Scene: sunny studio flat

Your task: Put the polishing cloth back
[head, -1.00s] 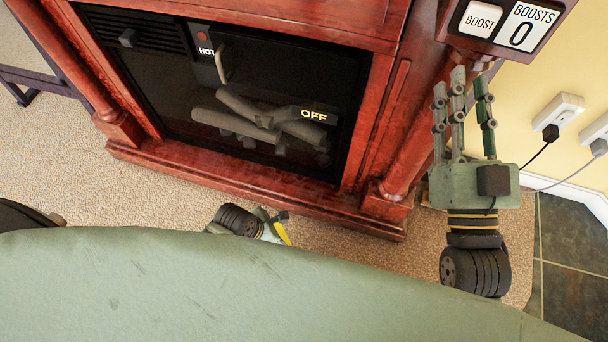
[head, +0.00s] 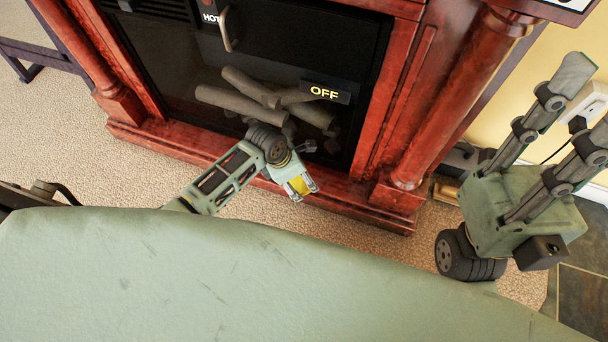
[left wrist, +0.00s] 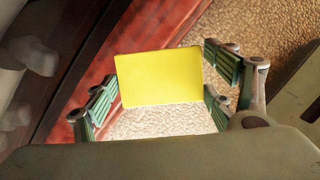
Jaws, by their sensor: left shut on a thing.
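The polishing cloth (left wrist: 160,78) is a flat, plain yellow rectangle in the left wrist view. It sits between the fingers of my left gripper, which is shut on it. In the head view the left gripper (head: 301,188) is in front of the fireplace's lower edge, with a bit of yellow showing at its fingers. My right gripper (head: 588,100) is at the right edge of the head view, fingers pointing up and apart, with nothing seen between them. Part of its fingers is cut off by the frame.
A red wooden fireplace (head: 300,208) with a dark front and an "OFF" label (head: 325,92) stands close ahead. Beige carpet (head: 60,150) lies around it, with dark tiles (head: 585,285) at lower right. A dark piece of furniture (head: 35,60) is at far left. A socket and cord are beside the right gripper.

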